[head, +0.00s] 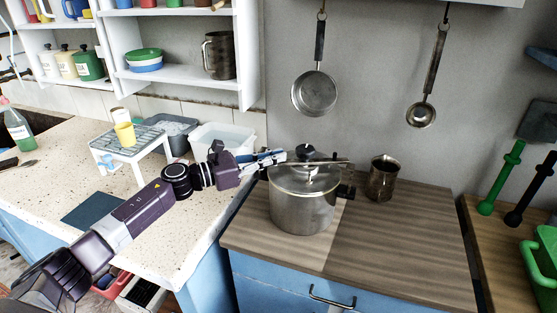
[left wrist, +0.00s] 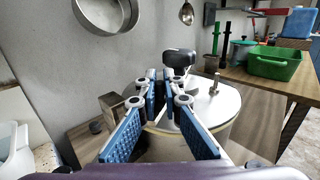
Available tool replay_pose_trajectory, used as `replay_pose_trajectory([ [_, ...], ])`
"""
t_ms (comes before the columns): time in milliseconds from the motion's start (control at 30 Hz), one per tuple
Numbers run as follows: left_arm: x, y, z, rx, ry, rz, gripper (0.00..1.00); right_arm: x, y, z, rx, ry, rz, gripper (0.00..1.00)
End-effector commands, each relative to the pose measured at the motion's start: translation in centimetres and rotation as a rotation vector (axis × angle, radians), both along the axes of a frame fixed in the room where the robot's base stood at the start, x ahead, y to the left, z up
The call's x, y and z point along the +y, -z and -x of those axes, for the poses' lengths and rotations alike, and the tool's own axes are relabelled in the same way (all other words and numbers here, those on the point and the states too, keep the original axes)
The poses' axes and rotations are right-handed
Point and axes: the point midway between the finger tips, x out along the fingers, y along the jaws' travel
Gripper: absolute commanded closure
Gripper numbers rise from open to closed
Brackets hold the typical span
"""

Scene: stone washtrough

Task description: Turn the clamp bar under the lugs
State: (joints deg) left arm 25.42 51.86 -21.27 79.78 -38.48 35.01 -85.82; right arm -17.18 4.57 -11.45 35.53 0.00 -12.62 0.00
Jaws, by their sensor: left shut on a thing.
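A steel pot (head: 300,212) with a steel lid stands on the wooden counter; the lid also shows in the left wrist view (left wrist: 226,106). The thin clamp bar (head: 330,163) lies across the top of the lid, near a black knob (head: 304,152), which also shows in the left wrist view (left wrist: 179,58). My left gripper (head: 280,155) reaches in from the left to the bar's left end and is shut on it. In the left wrist view its blue-padded fingers (left wrist: 166,92) hide most of the bar. The lugs are not clear. My right gripper is out of view.
A metal jug (head: 382,178) stands right of the pot. A pan (head: 314,93) and a ladle (head: 421,114) hang on the wall behind. A small white rack (head: 128,143) and a clear tub (head: 222,138) stand on the left counter. The wooden counter's front is clear.

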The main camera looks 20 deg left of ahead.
Motion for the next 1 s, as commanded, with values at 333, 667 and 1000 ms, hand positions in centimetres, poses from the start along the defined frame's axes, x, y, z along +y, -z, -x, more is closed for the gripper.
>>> replay_pose_trajectory([
  [333, 0.0, -0.1, 0.0, -0.002, -0.001, 0.001, 0.83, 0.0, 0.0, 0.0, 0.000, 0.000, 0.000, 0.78],
  [667, 0.0, 0.0, 0.0, -0.001, -0.001, 0.001, 0.75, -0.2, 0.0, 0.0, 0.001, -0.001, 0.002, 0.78],
  [1000, 2.0, 0.1, 2.4, 0.002, -0.002, -0.003, 0.75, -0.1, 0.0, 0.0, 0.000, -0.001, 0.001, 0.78],
])
